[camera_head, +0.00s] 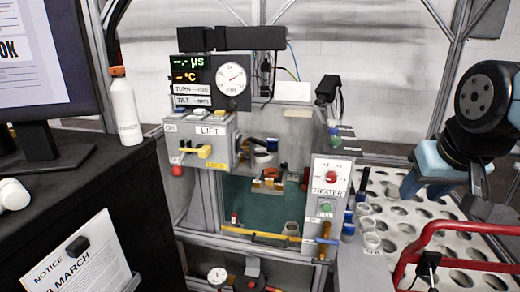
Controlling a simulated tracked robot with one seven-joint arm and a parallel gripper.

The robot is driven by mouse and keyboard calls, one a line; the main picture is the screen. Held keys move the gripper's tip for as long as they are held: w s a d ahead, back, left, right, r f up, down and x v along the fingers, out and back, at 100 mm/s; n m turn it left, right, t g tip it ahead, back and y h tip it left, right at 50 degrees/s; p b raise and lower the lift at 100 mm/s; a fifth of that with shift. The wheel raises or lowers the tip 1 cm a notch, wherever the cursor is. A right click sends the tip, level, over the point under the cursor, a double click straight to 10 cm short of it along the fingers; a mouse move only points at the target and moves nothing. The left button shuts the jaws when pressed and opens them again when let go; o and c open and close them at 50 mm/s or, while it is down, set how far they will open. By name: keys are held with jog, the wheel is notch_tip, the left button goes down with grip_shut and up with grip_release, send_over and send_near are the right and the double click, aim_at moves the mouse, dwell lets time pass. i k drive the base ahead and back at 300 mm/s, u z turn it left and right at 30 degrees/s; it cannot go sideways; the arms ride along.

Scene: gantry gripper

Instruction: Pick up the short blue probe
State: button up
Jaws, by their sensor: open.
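Several small blue pieces show around the machine, and I cannot tell for sure which one is the short blue probe. A short blue cylinder (348,229) stands right of the heater panel, by the near edge of the perforated white deck. A small dark blue piece (272,145) sits higher up, on the machine behind the lift box. My gripper (422,193) is at the right, above the deck, with light blue fingers pointing down. It is open, holds nothing visible and is well apart from these blue pieces.
A red tubular rail (452,227) curves across the lower right, below my gripper. The heater panel (329,182) and lift box (203,140) stand at the machine's front. White cups (371,242) stand near the blue cylinder. A black cabinet with a bottle (125,108) fills the left.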

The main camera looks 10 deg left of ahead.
aim_at(271, 142)
jog(key=z, duration=0.45)
jog(key=i, duration=0.15)
jog(key=u, duration=2.7)
jog(key=k, duration=0.9)
jog(key=z, duration=1.25)
jog(key=i, duration=1)
jog(key=z, duration=0.1)
